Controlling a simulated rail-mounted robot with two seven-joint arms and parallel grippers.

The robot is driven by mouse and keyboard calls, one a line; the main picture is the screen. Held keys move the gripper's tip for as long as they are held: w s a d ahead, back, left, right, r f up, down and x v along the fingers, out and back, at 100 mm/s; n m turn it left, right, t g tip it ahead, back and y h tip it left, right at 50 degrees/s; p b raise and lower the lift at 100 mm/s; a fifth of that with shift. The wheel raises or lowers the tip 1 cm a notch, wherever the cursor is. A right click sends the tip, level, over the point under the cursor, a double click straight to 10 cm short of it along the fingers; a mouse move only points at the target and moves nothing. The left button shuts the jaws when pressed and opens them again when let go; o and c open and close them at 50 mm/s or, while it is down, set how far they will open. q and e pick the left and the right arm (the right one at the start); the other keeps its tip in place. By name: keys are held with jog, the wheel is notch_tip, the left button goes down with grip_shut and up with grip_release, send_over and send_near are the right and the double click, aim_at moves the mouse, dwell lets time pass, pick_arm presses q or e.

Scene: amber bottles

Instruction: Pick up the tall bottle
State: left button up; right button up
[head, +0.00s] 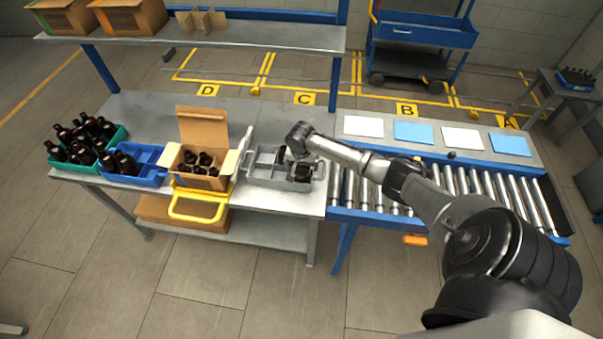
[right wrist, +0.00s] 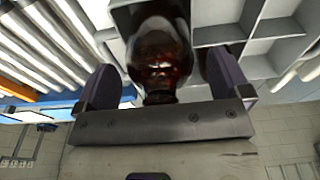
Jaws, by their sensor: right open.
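A dark amber bottle (right wrist: 160,55) shows close up in the right wrist view, at the grey divided tray. My right gripper (right wrist: 163,85) is open, with one finger on each side of the bottle. I cannot tell whether the fingers touch it. In the head view my right arm reaches over the right end of the grey tray (head: 258,182), and the gripper (head: 291,157) is small and dark there. The bottle's lower part is hidden in the tray. My left gripper is not in view.
An open cardboard box (head: 222,183) with several bottles stands left of the tray, beside a blue crate (head: 148,178) and a green crate (head: 118,137), also with bottles. A roller conveyor (head: 465,180) adjoins the bench on the right. A shelf (head: 250,35) spans above the bench.

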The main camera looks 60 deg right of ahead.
jog(key=c, duration=1.3)
jog(key=shift+r, duration=5.05)
jog(key=shift+c, duration=0.2)
